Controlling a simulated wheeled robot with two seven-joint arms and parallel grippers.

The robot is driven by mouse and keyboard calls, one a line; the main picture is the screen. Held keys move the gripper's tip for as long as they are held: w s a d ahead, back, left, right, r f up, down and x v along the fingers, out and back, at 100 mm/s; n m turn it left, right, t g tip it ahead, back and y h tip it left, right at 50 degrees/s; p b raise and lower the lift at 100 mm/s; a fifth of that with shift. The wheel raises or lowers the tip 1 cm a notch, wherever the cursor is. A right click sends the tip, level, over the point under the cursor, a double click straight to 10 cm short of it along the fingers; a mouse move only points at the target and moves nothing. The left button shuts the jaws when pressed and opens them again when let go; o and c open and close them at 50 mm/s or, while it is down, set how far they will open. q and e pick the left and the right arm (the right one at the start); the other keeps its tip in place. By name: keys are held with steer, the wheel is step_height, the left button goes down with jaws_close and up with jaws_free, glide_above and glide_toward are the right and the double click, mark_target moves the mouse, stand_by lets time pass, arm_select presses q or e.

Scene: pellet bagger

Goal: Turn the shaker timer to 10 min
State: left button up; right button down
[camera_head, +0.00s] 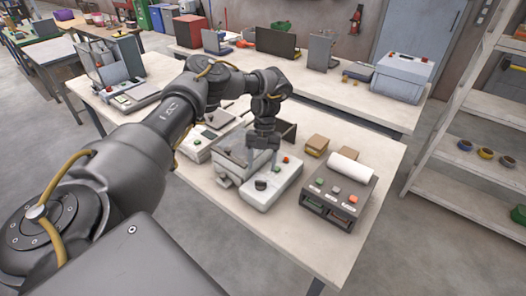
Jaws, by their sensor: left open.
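The pale grey shaker (262,200) stands on the front table. Its sloped front panel carries a black knob (260,184), which looks like the timer, and a green and a red button beside it. The timer marks are too small to read. My left gripper (261,162) points down over the machine, just behind and above the black knob, and is open. Its fingertips are small and partly blend with the machine, so I cannot tell whether they touch anything. My right gripper is not in view.
A dark grey box with a white roll (351,167) and coloured buttons stands right of the shaker. Small brown boxes (317,144) sit behind it. Another panel with buttons (195,147) is to the left. The table's front right corner is clear.

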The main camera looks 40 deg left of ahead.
arm_select(q)
steer(key=shift+v, duration=2.55)
